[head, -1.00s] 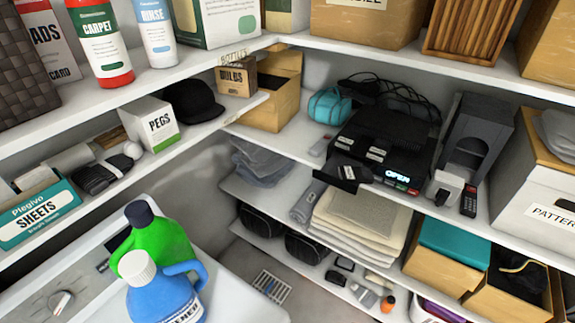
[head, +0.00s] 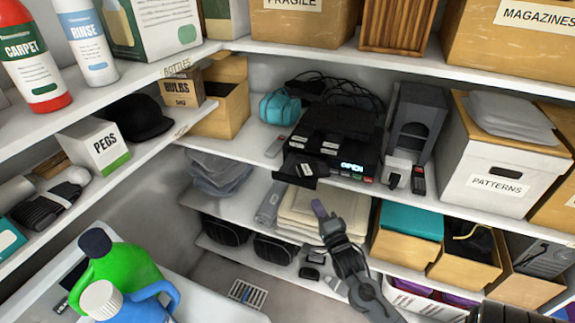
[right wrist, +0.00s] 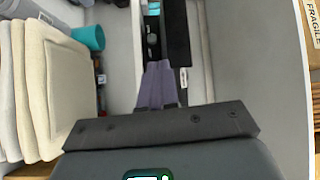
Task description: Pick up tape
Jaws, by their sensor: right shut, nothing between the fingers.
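A black player (head: 338,125) with a lit "OPEN" display sits on the middle right shelf. My right gripper (head: 318,208) is shut and empty, in front of the folded cloths below the player and apart from the block. Its purple-grey fingers also show together in the right wrist view (right wrist: 157,85). My left gripper is not in view.
Folded cloths (head: 290,203) lie on the shelf below the player. A teal-topped box (head: 408,220) stands to their right. A white PATTERNS box (head: 497,165) is right of the player. Blue and green bottles (head: 130,265) stand at lower left. A shelf edge runs overhead.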

